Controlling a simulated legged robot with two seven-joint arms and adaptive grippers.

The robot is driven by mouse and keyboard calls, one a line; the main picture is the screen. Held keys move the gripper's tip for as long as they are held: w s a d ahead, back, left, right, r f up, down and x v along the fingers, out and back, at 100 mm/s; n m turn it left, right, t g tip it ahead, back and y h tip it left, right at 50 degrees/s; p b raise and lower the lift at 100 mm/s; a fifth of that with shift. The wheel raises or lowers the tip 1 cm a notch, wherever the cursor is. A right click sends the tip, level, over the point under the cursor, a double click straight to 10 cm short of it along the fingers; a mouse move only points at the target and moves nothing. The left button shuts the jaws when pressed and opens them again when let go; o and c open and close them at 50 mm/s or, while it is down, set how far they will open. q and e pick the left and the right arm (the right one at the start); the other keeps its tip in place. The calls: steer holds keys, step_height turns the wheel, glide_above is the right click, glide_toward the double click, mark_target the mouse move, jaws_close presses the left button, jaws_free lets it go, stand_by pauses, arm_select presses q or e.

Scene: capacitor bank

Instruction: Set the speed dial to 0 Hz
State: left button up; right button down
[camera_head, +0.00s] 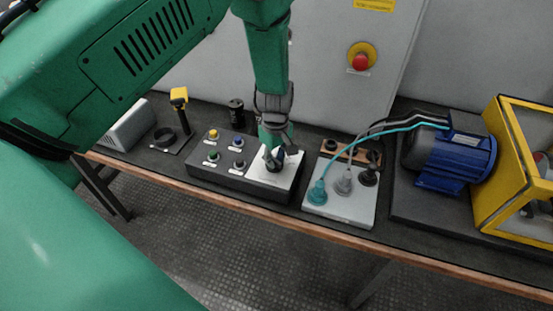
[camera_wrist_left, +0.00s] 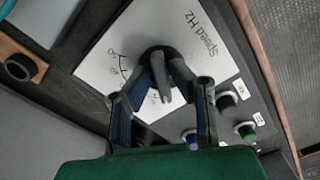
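The speed dial is a black knob (camera_wrist_left: 163,62) on a white plate (camera_wrist_left: 103,62) marked "Speed Hz" with a printed scale. The plate (camera_head: 262,182) sits at the right end of the dark control box in the head view. My left gripper (camera_head: 274,158) reaches down onto the dial and hides most of it there. In the left wrist view, the fingertips of my left gripper (camera_wrist_left: 166,66) close in on both sides of the knob's bar. The bar points toward the gripper's palm. The finger hides part of the scale, so the exact setting is unclear. My right gripper is out of view.
Several push buttons (camera_head: 213,134) sit on the box left of the dial. Right of it are a plug panel (camera_head: 340,206) with cables, a blue motor (camera_head: 452,158) and a yellow-framed case (camera_head: 488,205). A red emergency button (camera_head: 361,60) is on the cabinet behind.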

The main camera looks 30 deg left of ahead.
mark_target(276, 159)
arm_select(q)
step_height(276, 159, up, 12)
steer(key=shift+f, duration=0.2)
stand_by(0.4)
